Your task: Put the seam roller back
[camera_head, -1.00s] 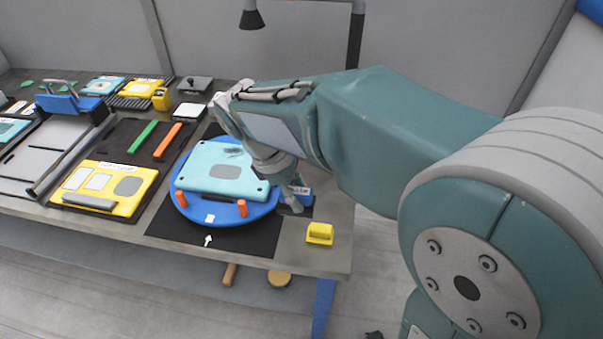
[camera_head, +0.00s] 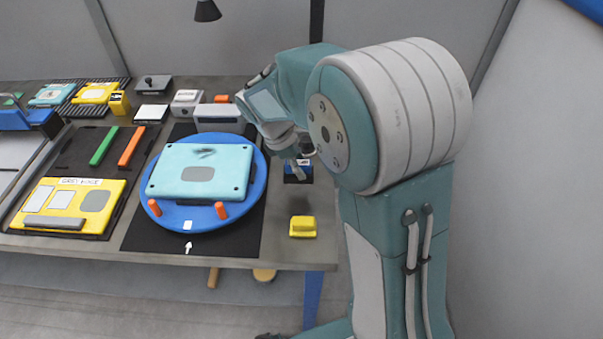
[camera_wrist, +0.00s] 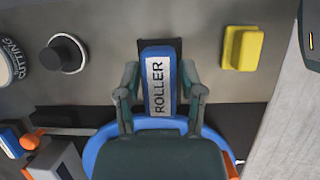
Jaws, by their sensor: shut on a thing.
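The seam roller (camera_wrist: 158,85) shows in the wrist view as a blue body with a white label reading ROLLER. It stands between the two fingers of my gripper (camera_wrist: 162,92), which are shut on its sides. A black pad or holder (camera_wrist: 173,47) shows behind it; I cannot tell whether the roller rests on it. In the head view my gripper (camera_head: 297,160) points down at the table's right part, right of the blue turntable (camera_head: 258,190). The blue of the roller (camera_head: 305,166) shows just there, partly hidden by my gripper.
A light-blue panel (camera_head: 198,173) lies on the turntable, with orange pegs at its front edge. A yellow block (camera_head: 302,227) sits near the table's front right corner. A black round knob (camera_wrist: 66,54) stands near the roller. Bare table lies between the roller and the yellow block.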

